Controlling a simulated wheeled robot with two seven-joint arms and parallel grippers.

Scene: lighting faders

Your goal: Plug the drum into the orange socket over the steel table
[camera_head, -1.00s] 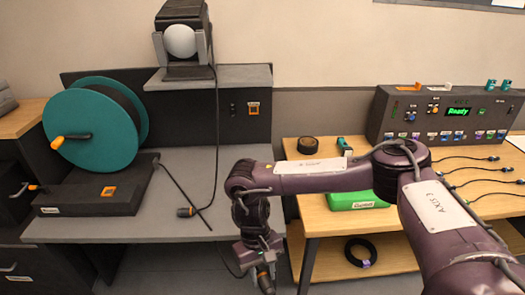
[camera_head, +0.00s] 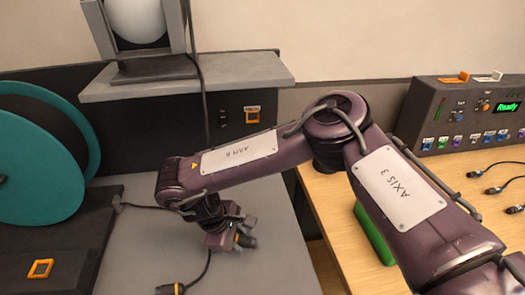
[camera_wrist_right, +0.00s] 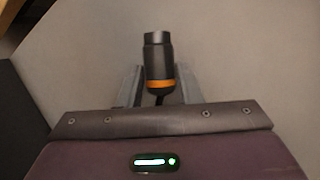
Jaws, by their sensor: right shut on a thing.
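The teal drum (camera_head: 40,150) stands at the left on its dark base, partly cut off. A cable runs from the base toward my right gripper (camera_head: 232,236). That gripper is shut on a black plug with an orange ring (camera_head: 246,240), over the steel table (camera_head: 270,255). In the wrist view the plug (camera_wrist_right: 158,57) points away from the palm, between the fingers (camera_wrist_right: 190,84). The orange socket (camera_head: 253,114) is on the dark back panel, above and behind the gripper, apart from the plug. My left gripper is not in view.
A second plug (camera_head: 170,288) lies on the table at the front, on a cord. The lamp (camera_head: 140,25) stands on a shelf (camera_head: 190,80), its cord hanging down the panel. A wooden table with a control box (camera_head: 470,110) is at right.

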